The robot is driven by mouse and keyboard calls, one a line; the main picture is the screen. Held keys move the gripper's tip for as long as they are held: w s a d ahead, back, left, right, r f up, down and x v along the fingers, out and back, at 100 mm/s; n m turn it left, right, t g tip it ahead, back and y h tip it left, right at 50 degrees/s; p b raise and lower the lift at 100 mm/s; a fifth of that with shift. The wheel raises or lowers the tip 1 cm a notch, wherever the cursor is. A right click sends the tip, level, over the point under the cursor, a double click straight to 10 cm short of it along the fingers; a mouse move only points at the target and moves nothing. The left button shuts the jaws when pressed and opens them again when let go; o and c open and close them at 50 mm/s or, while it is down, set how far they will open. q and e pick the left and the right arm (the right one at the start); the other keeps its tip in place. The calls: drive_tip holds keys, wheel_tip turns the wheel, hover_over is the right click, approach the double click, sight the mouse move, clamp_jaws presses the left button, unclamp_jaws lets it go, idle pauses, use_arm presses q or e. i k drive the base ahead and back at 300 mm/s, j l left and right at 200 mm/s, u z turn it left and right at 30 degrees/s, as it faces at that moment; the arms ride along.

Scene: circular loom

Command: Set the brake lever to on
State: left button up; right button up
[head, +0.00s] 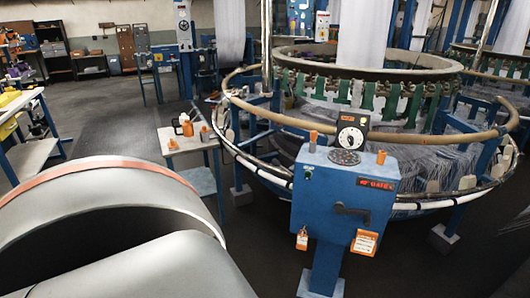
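A blue control box (322,187) stands on a blue post in front of the circular loom (365,75). Its front carries a small red-lettered label (377,184), which I cannot read surely. Below the label is a dark lever (352,211), lying roughly level with its right end bent down. It is probably the brake lever; I cannot tell which setting it is at. Neither my left nor my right gripper shows in the head view, and nothing visible touches the lever.
Two tags (365,242) (302,239) hang on the box. A dial (351,138) and an orange knob (381,158) are on top. A small table (180,145) with orange items stands left of the loom.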

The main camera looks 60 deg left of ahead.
sight(276, 163)
drive_tip(key=u, duration=1.8)
